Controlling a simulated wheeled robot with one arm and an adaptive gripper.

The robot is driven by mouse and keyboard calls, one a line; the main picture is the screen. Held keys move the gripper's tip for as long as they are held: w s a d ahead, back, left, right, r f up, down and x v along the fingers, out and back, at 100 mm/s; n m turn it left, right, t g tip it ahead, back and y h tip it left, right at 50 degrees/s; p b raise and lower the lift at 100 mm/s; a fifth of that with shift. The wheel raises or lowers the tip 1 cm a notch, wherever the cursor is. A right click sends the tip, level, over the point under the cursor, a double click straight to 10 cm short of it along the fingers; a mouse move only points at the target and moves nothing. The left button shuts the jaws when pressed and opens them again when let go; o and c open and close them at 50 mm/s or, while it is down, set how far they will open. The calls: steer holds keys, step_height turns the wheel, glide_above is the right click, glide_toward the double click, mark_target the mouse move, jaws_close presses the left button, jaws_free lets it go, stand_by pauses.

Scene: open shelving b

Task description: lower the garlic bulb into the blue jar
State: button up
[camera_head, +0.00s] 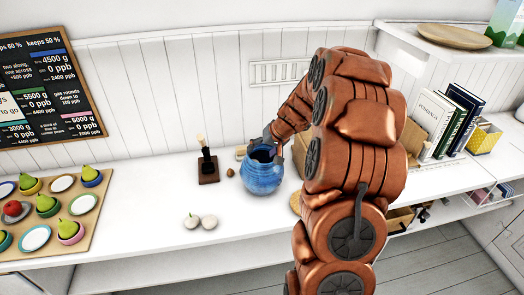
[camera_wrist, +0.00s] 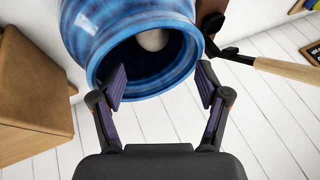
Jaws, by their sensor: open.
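The blue jar (camera_head: 262,175) stands upright on the white counter, and its open mouth faces my wrist camera (camera_wrist: 88,45). A pale, rounded thing, which looks like a garlic bulb (camera_wrist: 152,40), shows inside the jar, partly hidden by its wall. Two more whitish bulbs (camera_head: 200,221) lie on the counter in front of the jar, to its left. My gripper (camera_wrist: 160,82) is open and empty at the jar's mouth, its fingers apart near the rim. In the head view my arm partly hides it.
A dark stand with a wooden-handled tool (camera_head: 207,168) is left of the jar, with a small brown nut-like thing (camera_head: 230,172) between them. A cardboard box (camera_wrist: 35,95) is close on the other side. A board of pears and dishes (camera_head: 52,215) lies far left. The front counter is mostly clear.

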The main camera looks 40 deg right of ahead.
stand_by(0.3)
step_height(320, 180, up, 7)
steer(key=p, duration=0.1)
steer(key=shift+p, duration=0.3)
steer(key=shift+a, duration=0.1)
stand_by(0.5)
steer(key=s+a+r+n+g, duration=0.2)
steer(key=s+a, duration=0.5)
steer(key=a, duration=0.3)
steer(key=s+a+r+n+g, duration=0.1)
steer(key=s+a+r+g, duration=0.1)
steer(key=s+a, duration=0.65)
steer(key=s+a+n+g+h, duration=0.1)
steer(key=s+a, duration=0.1)
steer(key=s, duration=0.9)
steer(key=s+a+n+g+h, duration=0.1)
steer(key=s+a+g, duration=0.1)
steer(key=s, duration=0.9)
steer(key=shift+a+f+g, duration=0.3)
steer(key=shift+a+f, duration=0.05)
steer(key=shift+a, duration=0.5)
